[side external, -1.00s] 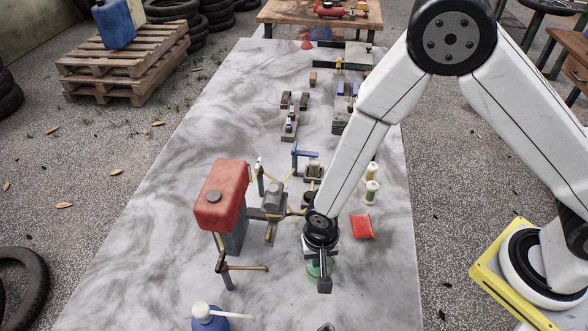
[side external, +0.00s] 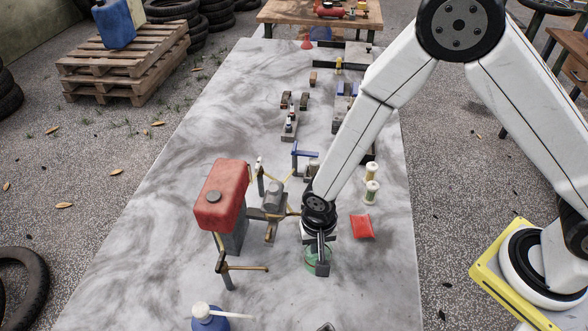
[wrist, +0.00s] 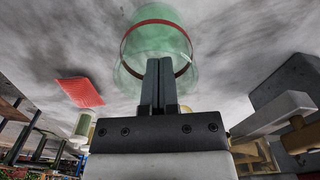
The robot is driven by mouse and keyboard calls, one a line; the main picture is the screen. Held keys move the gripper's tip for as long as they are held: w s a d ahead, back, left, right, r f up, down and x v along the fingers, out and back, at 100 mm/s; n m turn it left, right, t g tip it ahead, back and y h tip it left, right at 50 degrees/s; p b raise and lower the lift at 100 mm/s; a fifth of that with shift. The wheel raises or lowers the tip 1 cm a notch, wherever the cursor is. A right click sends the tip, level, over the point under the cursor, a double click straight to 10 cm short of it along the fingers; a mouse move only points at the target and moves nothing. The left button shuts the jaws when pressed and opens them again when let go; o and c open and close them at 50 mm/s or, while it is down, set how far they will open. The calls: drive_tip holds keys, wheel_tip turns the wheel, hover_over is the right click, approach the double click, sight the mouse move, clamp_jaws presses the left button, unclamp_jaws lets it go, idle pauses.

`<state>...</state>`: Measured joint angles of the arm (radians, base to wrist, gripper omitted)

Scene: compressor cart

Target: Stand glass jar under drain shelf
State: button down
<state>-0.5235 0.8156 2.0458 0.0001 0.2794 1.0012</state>
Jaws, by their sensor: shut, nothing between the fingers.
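The glass jar (side external: 310,265) is clear green and stands on the pale marbled tabletop, partly hidden behind my gripper in the side view. In the wrist view the jar (wrist: 155,42) shows a reddish-brown band and lies just beyond my fingertips. My gripper (side external: 322,270) is shut and empty, right at the jar. Its closed fingers (wrist: 160,68) overlap the jar in the wrist view, and I cannot tell whether they touch it. A red tank (side external: 222,195) on a grey stand is left of the jar. I cannot tell which part is the drain shelf.
A red pouch (side external: 362,226) lies right of my gripper, with white-and-green spools (side external: 371,191) behind it. A post with a wooden bar (side external: 245,268) stands left of the jar. A blue bottle (side external: 208,318) is at the near edge. Bare tabletop lies at the left.

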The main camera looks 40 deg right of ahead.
wheel_tip(320, 180, up, 8)
drive_tip(key=shift+r, duration=0.25)
idle(0.4)
drive_tip(key=s+a, duration=0.4)
drive_tip(key=s, duration=0.4)
drive_tip(key=shift+s+r, duration=0.25)
drive_tip(key=shift+s, duration=0.1)
drive_tip(key=shift+a+f, duration=0.1)
drive_tip(key=shift+f, duration=0.05)
drive_tip(key=shift+f, duration=4.85)
drive_tip(key=shift+w+d, duration=0.3)
drive_tip(key=shift+w, duration=0.3)
drive_tip(key=shift+w+d, duration=0.3)
drive_tip(key=shift+w, duration=0.35)
drive_tip(key=shift+w+d, duration=0.3)
drive_tip(key=shift+w, duration=0.3)
